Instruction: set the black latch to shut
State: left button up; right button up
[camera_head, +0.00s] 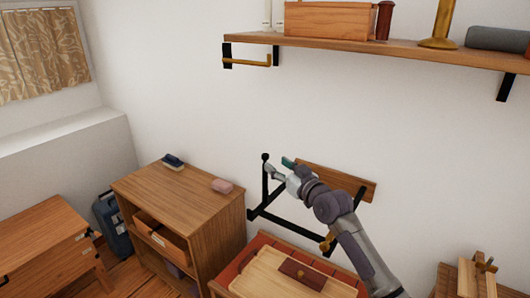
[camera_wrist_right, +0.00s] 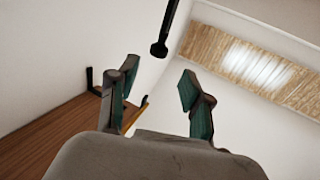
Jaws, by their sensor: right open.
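The black latch (camera_head: 265,181) is on the white wall, its upright bar standing and topped by a round knob. A black crossbar runs from its foot down to the right, partly behind my right arm. My right gripper (camera_head: 279,166) is at the upper part of the latch, just right of the knob. In the right wrist view the latch's knobbed bar (camera_wrist_right: 161,46) hangs from the top, beyond the gap of my right gripper (camera_wrist_right: 158,74). The teal-padded fingers are apart with nothing between them. I cannot tell whether they touch the bar. My left gripper is not in view.
A wooden board (camera_head: 350,184) is on the wall behind my right arm. Above is a loaded wall shelf (camera_head: 410,50) with black brackets. Below are a wooden cabinet (camera_head: 150,190) and a red-topped table (camera_head: 243,262) with a tray. The wall between shelf and latch is clear.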

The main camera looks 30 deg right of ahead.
aim_at(267, 157)
jog(key=w, duration=0.4)
jog(key=shift+w+d+f+p, duration=0.1)
jog(key=shift+w+d+p, duration=0.15)
jog(key=shift+p, duration=0.1)
jog(key=shift+w, duration=1.05)
jog(key=shift+w+a, duration=0.1)
jog(key=shift+w, duration=0.4)
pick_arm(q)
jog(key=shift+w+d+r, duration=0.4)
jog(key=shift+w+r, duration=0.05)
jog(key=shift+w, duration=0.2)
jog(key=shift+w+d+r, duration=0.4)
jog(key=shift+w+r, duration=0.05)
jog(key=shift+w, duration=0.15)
pick_arm(e)
jog(key=shift+w+f, duration=0.1)
jog(key=shift+w, duration=0.05)
jog(key=shift+c, duration=0.6)
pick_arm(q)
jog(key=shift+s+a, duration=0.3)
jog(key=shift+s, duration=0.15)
pick_arm(e)
grip_shut()
